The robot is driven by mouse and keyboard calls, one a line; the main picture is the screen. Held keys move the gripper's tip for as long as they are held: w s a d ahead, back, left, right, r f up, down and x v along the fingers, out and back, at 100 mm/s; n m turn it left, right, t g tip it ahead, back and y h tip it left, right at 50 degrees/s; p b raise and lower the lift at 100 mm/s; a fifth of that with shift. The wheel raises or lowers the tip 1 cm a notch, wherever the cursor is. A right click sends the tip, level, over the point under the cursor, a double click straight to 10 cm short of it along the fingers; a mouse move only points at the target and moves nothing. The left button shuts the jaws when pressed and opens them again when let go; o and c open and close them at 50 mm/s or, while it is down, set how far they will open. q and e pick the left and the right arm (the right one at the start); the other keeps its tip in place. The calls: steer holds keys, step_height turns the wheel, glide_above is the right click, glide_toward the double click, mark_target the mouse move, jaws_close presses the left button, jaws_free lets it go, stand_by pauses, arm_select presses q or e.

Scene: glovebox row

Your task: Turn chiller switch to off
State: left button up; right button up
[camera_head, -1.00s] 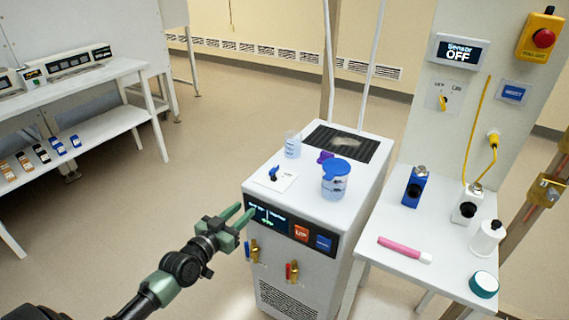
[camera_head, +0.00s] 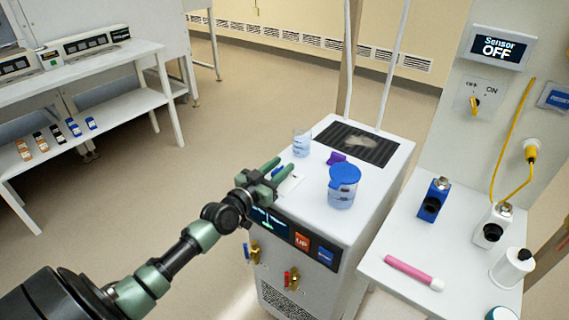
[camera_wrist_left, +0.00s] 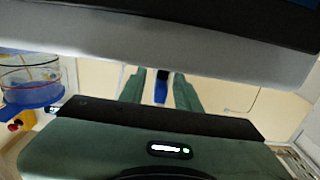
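The chiller is a white cabinet (camera_head: 345,222) with a dark display, an orange UP button (camera_head: 302,241) and a blue button (camera_head: 325,256) on its front. Its switch is a small blue lever on a white plate (camera_head: 291,184) on the top, near the front left edge; my gripper largely hides it in the head view. My left gripper (camera_head: 277,170) has its green fingers over that plate. In the left wrist view, the blue lever (camera_wrist_left: 161,90) shows between the two spread fingers, with gaps at both sides. My right gripper is not in view.
A blue-lidded beaker (camera_head: 342,188), a clear beaker (camera_head: 301,144) and a purple object (camera_head: 337,158) stand on the chiller top. Valves (camera_head: 254,252) stick out of its front. A side table at right holds a pink tube (camera_head: 412,272) and devices.

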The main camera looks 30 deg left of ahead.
arm_select(q)
steer(key=shift+w, duration=0.55)
steer(key=shift+w+d, duration=0.1)
steer(key=shift+w, duration=0.25)
jaws_close()
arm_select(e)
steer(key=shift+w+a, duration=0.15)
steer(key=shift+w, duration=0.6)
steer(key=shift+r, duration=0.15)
